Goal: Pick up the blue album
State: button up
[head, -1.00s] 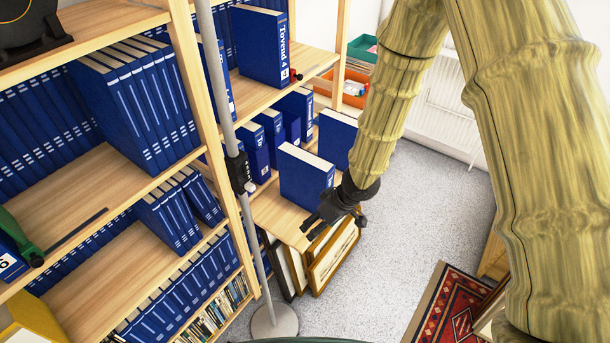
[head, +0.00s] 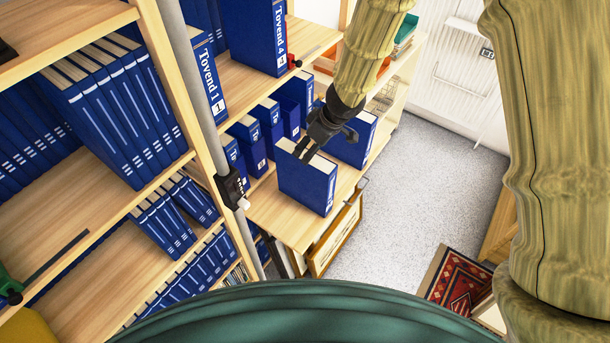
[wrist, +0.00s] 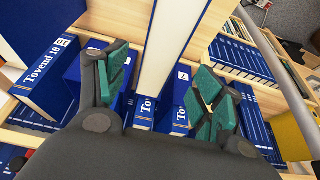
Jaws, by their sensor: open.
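The blue album (head: 306,182) stands upright near the front end of a wooden shelf, its pale page edge facing up. My gripper (head: 306,151) is at the album's top edge in the head view. In the wrist view my gripper (wrist: 163,82) is open, with green finger pads on both sides of the album's pale page edge (wrist: 172,50). A gap shows between the pads and the album, so I see no grip. The lower part of the fingers is hard to make out in the head view.
Another blue album (head: 352,137) stands close behind, and several blue binders (head: 265,125) line the shelf to the left. A grey pole (head: 205,95) rises on the left. Framed prints (head: 336,236) lean below the shelf. Grey floor (head: 400,215) is open to the right.

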aim_at(305, 179)
jog(key=shift+a+f+b, duration=0.15)
jog(key=shift+f+b, duration=0.2)
jog(key=shift+f, duration=0.25)
jog(key=b+x, duration=0.2)
jog(key=x, duration=0.1)
jog(key=shift+w, duration=0.2)
jog(key=shift+a+f+b, duration=0.2)
jog(key=shift+f+b, duration=0.15)
jog(key=shift+b, duration=0.15)
jog(key=shift+b+x, duration=2.2)
jog(key=shift+x, duration=0.3)
jog(key=shift+d+f, duration=0.1)
jog(key=shift+f, duration=0.15)
grip_shut()
